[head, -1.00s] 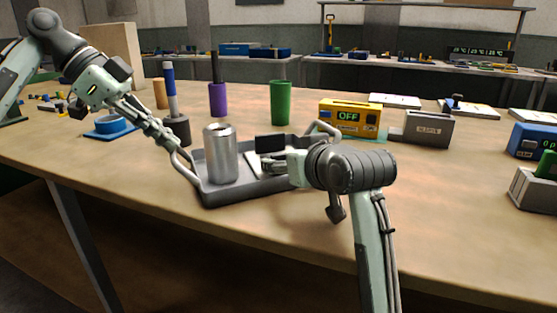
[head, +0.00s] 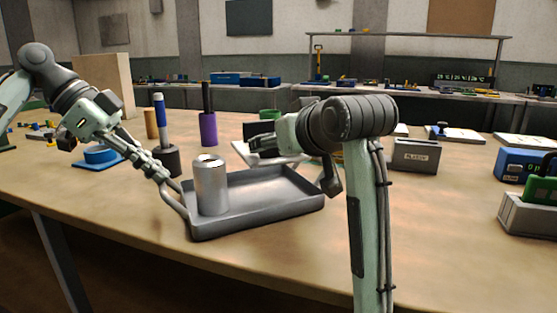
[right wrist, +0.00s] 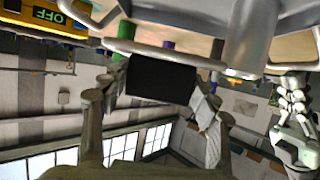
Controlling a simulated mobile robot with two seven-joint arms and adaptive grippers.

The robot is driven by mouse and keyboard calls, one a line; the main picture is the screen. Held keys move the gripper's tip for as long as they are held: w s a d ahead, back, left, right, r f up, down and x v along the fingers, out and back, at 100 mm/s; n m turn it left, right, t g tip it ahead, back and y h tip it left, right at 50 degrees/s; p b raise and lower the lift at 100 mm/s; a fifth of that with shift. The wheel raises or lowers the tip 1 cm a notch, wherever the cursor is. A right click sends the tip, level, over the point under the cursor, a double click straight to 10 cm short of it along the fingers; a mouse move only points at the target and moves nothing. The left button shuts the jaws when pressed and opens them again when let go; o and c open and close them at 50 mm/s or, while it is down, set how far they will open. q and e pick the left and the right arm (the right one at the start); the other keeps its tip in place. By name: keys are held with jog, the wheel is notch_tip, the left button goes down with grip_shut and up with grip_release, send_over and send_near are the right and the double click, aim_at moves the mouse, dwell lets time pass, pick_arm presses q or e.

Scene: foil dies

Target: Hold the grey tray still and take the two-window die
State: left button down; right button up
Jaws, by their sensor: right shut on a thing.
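The grey tray (head: 255,203) stands on the table with a silver can (head: 211,188) inside at its left end. The rest of its floor looks bare. My left gripper (head: 163,176) is at the tray's left handle and appears shut on it; its fingertips are small in the head view. My right gripper (head: 268,145) is shut on the die, a pale flat plate (head: 262,158) with a dark block, and holds it above the tray's back edge. In the right wrist view the dark block (right wrist: 160,78) sits between the fingers. I cannot make out the die's windows.
A purple cup (head: 208,130) and a dark-based blue-and-white post (head: 164,140) stand behind the tray. A green cup (head: 270,114) is partly hidden. A grey box (head: 415,156) and a blue device (head: 524,165) are at right. The front table is clear.

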pick_arm(q)
jog(key=shift+f, duration=0.3)
pick_arm(e)
jog(key=shift+r, duration=0.15)
